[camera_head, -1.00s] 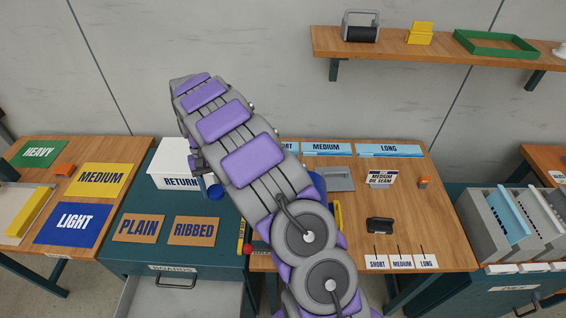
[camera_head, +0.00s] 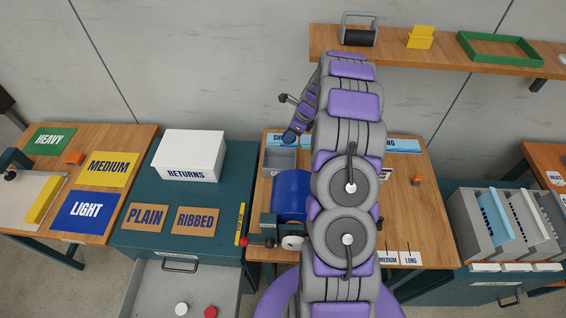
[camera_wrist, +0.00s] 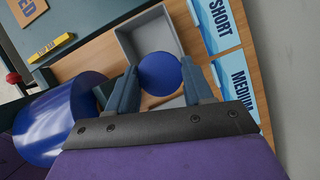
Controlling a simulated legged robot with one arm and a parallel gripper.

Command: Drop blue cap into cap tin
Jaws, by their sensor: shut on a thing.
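The blue cap (camera_wrist: 160,73) is a round blue disc held between the two fingers of my gripper (camera_wrist: 158,78). In the head view the cap (camera_head: 289,136) hangs at the end of my gripper (camera_head: 296,130), by the back right of a small grey open tin (camera_head: 279,167). In the wrist view this tin (camera_wrist: 125,40), which I take for the cap tin, lies beyond the cap. The cap hides its near part. The part of the tin floor that shows looks empty. The cap appears above the tin, but its exact height is unclear.
A blue cylinder (camera_head: 290,190) stands just in front of the tin. SHORT (camera_wrist: 212,22) and MEDIUM (camera_wrist: 240,82) blue cards lie beside it at the back. A white RETURNS box (camera_head: 188,156) is on the left. My arm hides much of the bench's middle.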

